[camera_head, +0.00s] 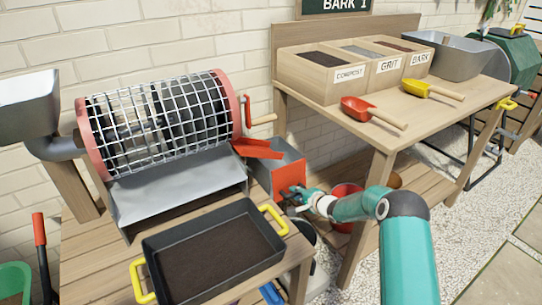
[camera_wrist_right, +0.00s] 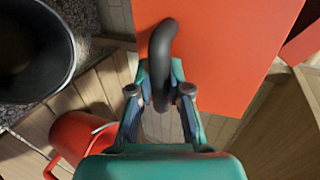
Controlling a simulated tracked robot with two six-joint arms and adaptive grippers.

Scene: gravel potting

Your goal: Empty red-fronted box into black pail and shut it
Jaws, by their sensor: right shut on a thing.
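The red-fronted box (camera_head: 290,178) has grey sides and an open top, and sits beside the sieve drum's right end. Its red front (camera_wrist_right: 225,50) fills much of the right wrist view. My right gripper (camera_head: 296,196) is at that front, shut on its black handle (camera_wrist_right: 160,60). The black pail (camera_wrist_right: 68,62) shows at the upper left of the right wrist view, apart from the gripper, with a dark inside. In the head view the pail is mostly hidden behind the bench and my arm. My left gripper is not in view.
A red pail (camera_wrist_right: 82,138) stands below my right gripper. A red chute (camera_head: 257,149) leans over the box from the drum (camera_head: 160,115). A black tray (camera_head: 212,255) of dark soil with yellow handles lies in front. The potting table (camera_head: 375,140) stands to the right.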

